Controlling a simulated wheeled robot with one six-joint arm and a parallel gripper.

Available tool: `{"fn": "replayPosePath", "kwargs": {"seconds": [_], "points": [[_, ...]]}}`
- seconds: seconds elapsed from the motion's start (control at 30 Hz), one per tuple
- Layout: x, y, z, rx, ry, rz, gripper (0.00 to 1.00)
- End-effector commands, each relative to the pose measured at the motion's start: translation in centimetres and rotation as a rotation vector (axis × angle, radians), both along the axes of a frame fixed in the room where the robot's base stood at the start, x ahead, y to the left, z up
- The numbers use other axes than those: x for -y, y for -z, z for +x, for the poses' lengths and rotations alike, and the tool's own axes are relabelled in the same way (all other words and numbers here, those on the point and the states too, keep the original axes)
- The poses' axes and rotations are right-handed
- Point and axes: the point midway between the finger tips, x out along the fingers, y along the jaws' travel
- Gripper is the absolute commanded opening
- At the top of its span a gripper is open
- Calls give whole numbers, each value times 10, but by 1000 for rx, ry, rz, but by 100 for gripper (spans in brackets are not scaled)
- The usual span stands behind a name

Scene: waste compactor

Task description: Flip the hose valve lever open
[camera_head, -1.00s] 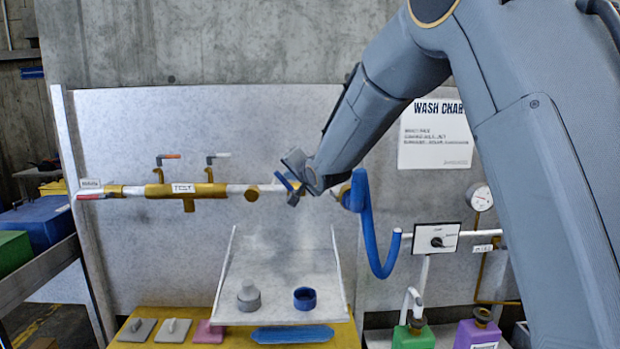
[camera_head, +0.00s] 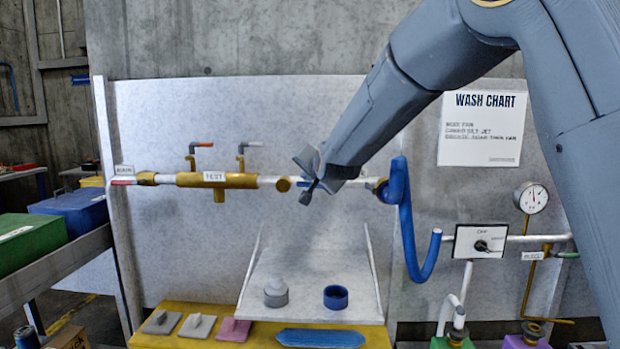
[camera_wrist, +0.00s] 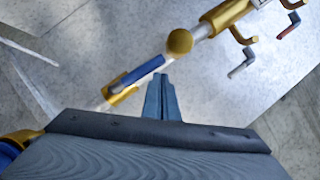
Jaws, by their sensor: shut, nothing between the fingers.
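The hose valve lever (camera_wrist: 137,74) is a blue handle. In the wrist view it lies along the white pipe, between a round brass knob (camera_wrist: 180,42) and a brass fitting (camera_wrist: 120,92). In the head view my gripper hides most of it. My gripper (camera_wrist: 162,78) is shut and empty, its fingertips just right of and below the lever in the wrist view. In the head view my gripper (camera_head: 308,194) is in front of the pipe; I cannot tell whether it touches the lever. The blue hose (camera_head: 405,215) hangs right of the valve.
A brass test section (camera_head: 216,180) with two upright small levers is on the pipe to the left. Below is a white tray (camera_head: 312,300) with a grey and a blue fitting. A dial box (camera_head: 481,241) and gauge (camera_head: 531,197) are at right.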

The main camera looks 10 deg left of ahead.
Motion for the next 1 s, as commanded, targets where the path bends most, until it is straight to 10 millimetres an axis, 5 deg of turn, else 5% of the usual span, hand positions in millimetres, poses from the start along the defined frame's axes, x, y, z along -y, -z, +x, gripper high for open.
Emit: {"fn": "replayPosePath", "kwargs": {"seconds": [1.0], "points": [[-2, 1, -9, -4, 0, -1, 0]]}}
